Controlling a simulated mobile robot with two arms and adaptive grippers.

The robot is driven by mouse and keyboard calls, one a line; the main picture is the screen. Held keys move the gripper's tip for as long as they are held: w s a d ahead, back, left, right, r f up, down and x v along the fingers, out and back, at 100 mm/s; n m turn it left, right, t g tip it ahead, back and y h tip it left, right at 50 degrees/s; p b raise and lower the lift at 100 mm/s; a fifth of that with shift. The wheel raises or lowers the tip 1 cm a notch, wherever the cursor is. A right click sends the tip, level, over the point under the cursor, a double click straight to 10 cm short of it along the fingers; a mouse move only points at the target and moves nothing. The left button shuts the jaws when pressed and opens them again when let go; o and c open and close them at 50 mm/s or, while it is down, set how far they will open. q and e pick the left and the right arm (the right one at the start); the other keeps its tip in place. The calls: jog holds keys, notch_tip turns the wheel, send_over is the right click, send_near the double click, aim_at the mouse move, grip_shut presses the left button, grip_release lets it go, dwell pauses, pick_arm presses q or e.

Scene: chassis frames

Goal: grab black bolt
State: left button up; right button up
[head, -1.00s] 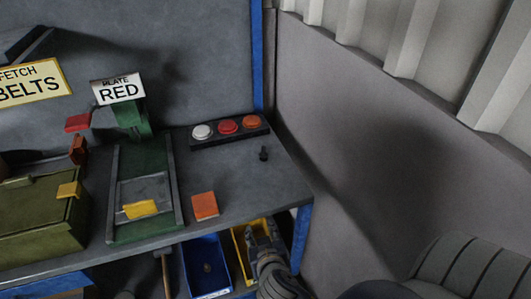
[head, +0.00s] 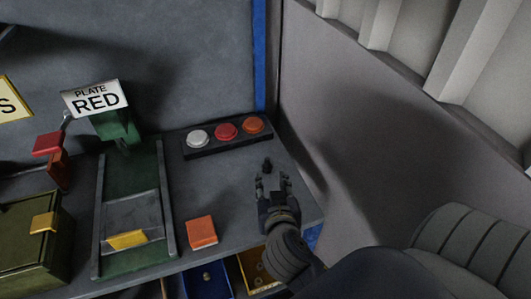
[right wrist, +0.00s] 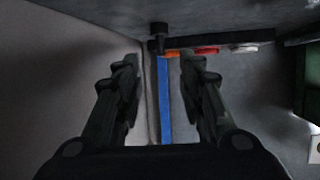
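The black bolt (head: 267,163) stands on the grey workbench (head: 235,225), near its right end and in front of the button panel. In the right wrist view the bolt (right wrist: 158,38) shows beyond the fingertips, roughly centred between them. My right gripper (head: 272,180) is just on the near side of the bolt. In the right wrist view its two fingers (right wrist: 160,70) are spread apart with nothing between them. My left gripper is in neither view.
A panel (head: 227,138) with white, red and orange buttons lies behind the bolt. An orange block (head: 202,232) sits to the left, beside a green plate fixture (head: 130,200). Blue (head: 208,282) and yellow (head: 257,272) bins are below the bench edge. A grey wall stands at right.

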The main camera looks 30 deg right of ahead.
aim_at(267, 162)
jog(key=shift+w+d+f, duration=0.1)
jog(key=shift+w+d, duration=0.15)
jog(key=shift+w, duration=0.25)
jog(key=shift+w+d+f, duration=0.1)
jog(key=shift+w+d, duration=0.15)
jog(key=shift+w, duration=0.2)
jog(key=shift+p+x, duration=0.5)
jog(key=shift+x, duration=0.7)
jog(key=shift+w+d+f, duration=0.1)
jog(key=shift+w+d, duration=0.1)
jog(key=shift+w, duration=0.05)
jog(key=shift+w+d, duration=0.2)
jog(key=shift+w, duration=0.15)
jog(key=p+x, duration=0.1)
jog(key=x, duration=0.2)
jog(key=shift+w+p, duration=0.15)
jog(key=shift+p, duration=0.2)
jog(key=shift+w+d+f, duration=0.25)
jog(key=shift+w+f, duration=0.1)
jog(key=shift+w, duration=0.15)
jog(key=shift+s, duration=0.1)
grip_shut()
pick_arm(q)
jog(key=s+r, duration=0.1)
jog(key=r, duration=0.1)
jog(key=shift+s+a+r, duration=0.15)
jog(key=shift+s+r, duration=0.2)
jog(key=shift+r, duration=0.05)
